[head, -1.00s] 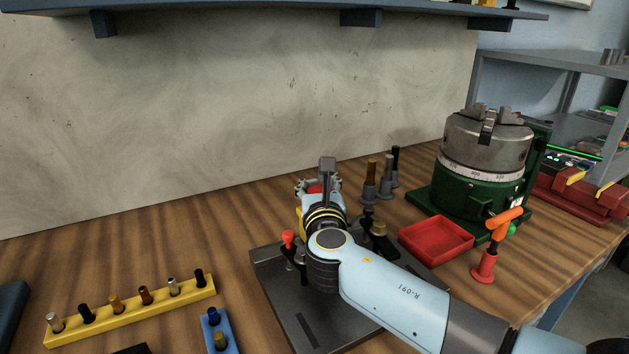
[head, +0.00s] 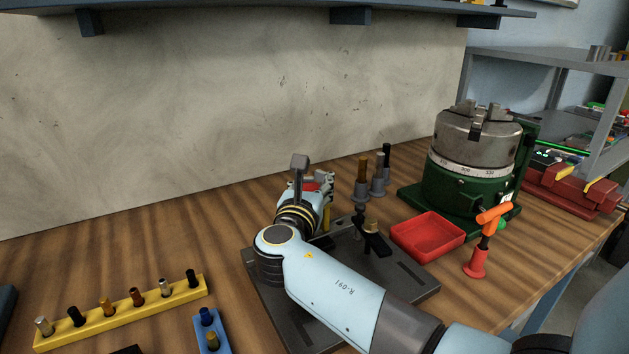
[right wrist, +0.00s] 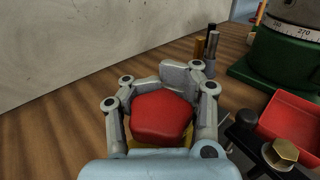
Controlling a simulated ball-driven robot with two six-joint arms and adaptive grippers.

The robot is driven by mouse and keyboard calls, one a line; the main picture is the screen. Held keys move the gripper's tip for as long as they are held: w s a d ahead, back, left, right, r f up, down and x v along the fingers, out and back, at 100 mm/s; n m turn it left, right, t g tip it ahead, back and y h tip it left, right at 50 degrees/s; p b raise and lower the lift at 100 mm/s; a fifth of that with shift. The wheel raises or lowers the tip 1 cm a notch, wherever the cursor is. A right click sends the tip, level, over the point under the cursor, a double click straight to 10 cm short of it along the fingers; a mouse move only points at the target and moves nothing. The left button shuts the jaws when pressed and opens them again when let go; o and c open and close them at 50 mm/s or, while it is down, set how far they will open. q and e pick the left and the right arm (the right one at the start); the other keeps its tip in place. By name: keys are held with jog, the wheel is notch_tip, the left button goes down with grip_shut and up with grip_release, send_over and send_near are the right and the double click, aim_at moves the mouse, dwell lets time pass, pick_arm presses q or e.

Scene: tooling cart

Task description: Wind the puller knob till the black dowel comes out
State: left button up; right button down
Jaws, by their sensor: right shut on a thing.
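My right gripper (head: 318,184) is shut on the red puller knob (right wrist: 162,117), which sits between its fingers in the right wrist view. In the head view only a sliver of the red knob (head: 313,187) shows. A yellow part (right wrist: 175,141) lies below the knob. The gripper is over the back of a dark grey fixture plate (head: 410,288), and my arm covers much of that plate. Which dowel is in the puller is hidden. A black dowel (head: 386,152) stands in a grey holder behind the plate. My left gripper is out of view.
A red tray (head: 430,236) lies right of the plate, with an orange-handled tool (head: 491,215) beside it. A green rotary chuck (head: 475,160) stands behind. A yellow rack (head: 125,317) and a blue rack (head: 212,335) hold pins at front left. The wood behind the yellow rack is clear.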

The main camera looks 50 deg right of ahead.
jog(key=shift+s+a+f, duration=0.1)
jog(key=shift+f, duration=0.2)
jog(key=c, duration=1.4)
grip_release()
jog(key=shift+a+r, duration=0.1)
jog(key=shift+r, duration=0.1)
jog(key=o, duration=0.5)
jog(key=shift+r, duration=0.1)
notch_tip(320, 180, up, 10)
jog(key=shift+o, duration=0.5)
